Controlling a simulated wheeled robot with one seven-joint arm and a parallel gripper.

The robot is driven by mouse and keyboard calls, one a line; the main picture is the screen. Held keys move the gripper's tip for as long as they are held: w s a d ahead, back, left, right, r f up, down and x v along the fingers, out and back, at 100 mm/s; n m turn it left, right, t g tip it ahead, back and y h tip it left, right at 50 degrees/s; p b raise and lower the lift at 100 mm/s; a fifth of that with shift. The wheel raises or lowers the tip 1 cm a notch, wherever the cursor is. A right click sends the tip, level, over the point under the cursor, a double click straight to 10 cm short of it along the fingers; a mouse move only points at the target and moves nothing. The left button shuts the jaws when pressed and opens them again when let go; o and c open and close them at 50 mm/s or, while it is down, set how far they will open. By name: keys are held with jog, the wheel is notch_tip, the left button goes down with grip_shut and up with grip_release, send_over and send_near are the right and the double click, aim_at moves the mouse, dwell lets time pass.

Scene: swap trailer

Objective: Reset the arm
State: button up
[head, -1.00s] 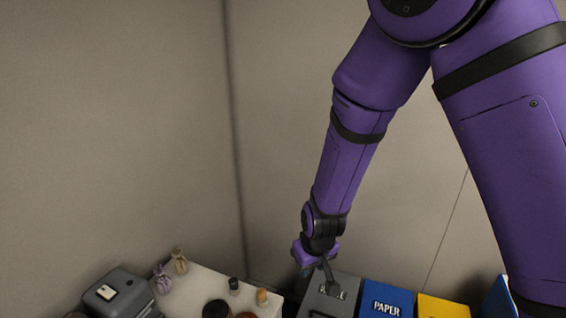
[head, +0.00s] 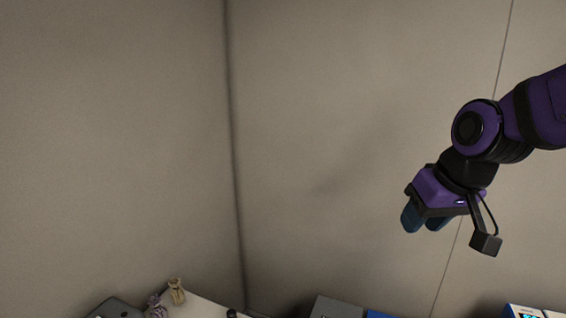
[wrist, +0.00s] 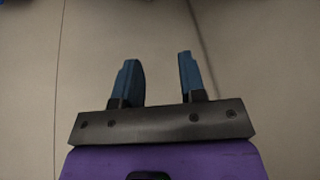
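My gripper (head: 424,222) hangs in the air in front of the back wall at the right of the head view, with my purple arm entering from the right edge. In the wrist view my gripper (wrist: 163,80) shows two blue fingers standing apart with nothing between them. It is open and empty, clear of every surface. Behind the fingers only plain wall or floor panels show.
Along the bottom of the head view are a pale table (head: 205,307) with small bags (head: 176,291), a dark grey machine (head: 113,308), a grey bin (head: 336,307) and a blue bin (head: 379,315). The space around my gripper is free.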

jog(key=s+d+r+m+h, duration=0.1)
jog(key=s+d+r, duration=0.2)
jog(key=s, duration=0.3)
jog(key=s+d+r+m+t, duration=0.1)
jog(key=s+d+r, duration=0.2)
jog(key=s, duration=0.3)
jog(key=shift+d+h, duration=0.4)
jog(key=shift+d, duration=0.1)
